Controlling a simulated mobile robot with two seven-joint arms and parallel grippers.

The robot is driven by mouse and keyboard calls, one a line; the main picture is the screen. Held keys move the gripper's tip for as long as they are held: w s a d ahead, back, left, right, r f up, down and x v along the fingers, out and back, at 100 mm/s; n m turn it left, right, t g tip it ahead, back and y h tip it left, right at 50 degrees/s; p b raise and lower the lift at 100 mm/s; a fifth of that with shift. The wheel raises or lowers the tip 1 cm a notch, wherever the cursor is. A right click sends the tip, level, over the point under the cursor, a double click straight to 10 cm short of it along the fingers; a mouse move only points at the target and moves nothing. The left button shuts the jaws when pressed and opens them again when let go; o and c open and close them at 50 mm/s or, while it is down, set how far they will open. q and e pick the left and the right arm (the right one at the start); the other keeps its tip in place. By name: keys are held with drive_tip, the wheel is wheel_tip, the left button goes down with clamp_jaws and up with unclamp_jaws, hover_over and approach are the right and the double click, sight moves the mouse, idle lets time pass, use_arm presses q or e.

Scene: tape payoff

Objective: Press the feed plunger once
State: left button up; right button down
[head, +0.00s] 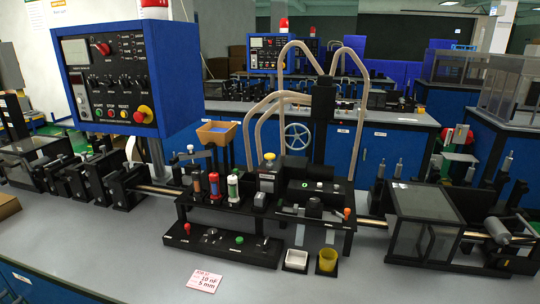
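A black tape machine (265,200) stands on the grey bench in the middle of the head view. I cannot tell for certain which part is the feed plunger. A yellow round cap (269,156) tops a small block at the machine's centre. A green round knob (239,240) sits on the low black front panel (215,242), with a red-tipped lever (187,228) at its left. Red (214,186) and green-and-white (233,188) upright cylinders stand behind that panel. Neither of my grippers is in view.
A blue control box (125,80) with buttons hangs at upper left. A label card (205,281) lies near the front edge. A clear-covered unit (425,220) is at right.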

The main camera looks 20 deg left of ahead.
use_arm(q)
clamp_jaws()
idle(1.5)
